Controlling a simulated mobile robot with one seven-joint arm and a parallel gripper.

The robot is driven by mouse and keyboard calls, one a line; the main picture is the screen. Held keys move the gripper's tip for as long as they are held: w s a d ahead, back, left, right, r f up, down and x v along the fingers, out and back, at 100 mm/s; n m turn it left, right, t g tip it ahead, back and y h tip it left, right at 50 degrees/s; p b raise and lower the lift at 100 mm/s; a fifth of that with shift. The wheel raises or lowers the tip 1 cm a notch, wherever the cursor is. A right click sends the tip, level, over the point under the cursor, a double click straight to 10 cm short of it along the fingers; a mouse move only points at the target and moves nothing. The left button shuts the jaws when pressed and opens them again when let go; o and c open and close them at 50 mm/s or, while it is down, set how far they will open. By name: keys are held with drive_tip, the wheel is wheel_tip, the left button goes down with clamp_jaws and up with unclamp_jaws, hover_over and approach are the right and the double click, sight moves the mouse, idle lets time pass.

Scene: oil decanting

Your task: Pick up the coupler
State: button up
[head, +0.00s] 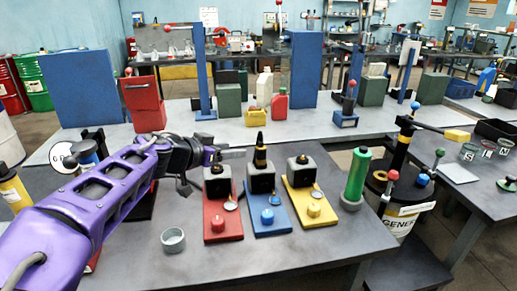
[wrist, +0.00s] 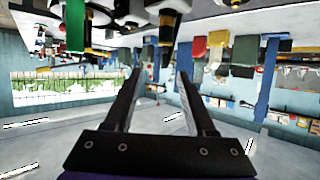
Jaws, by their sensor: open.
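Three stands stand in a row on the near table: a red stand (head: 222,228), a blue stand (head: 270,222) and a yellow stand (head: 313,208), each with a dark block on it. A tall black fitting with a yellow band (head: 260,152), which looks like the coupler, stands upright on the blue stand's block. Shorter black fittings top the other two blocks. My gripper (head: 232,153) reaches in from the left above the red stand, apart from the banded fitting. In the wrist view my gripper (wrist: 160,76) is open and empty. The wrist picture looks upside down, with dark fittings beyond the fingertips.
A green cylinder (head: 357,176) stands right of the yellow stand. A small grey cup (head: 173,240) sits at the front left. A red bottle (head: 280,104) and a blue panel (head: 305,70) stand on the table behind. The near table's front is mostly clear.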

sight(259, 144)
drive_tip(key=x, duration=1.2)
drive_tip(key=shift+a, duration=0.2)
drive_tip(key=shift+w+a+r+p+x, duration=0.15)
drive_tip(key=shift+p+x, duration=0.1)
drive_tip(key=shift+x, duration=1.1)
drive_tip(key=shift+w+a+r+p+x, duration=0.1)
drive_tip(key=shift+r+p+x, duration=0.1)
drive_tip(key=shift+x, duration=1.15)
drive_tip(key=shift+c, duration=0.3)
clamp_jaws()
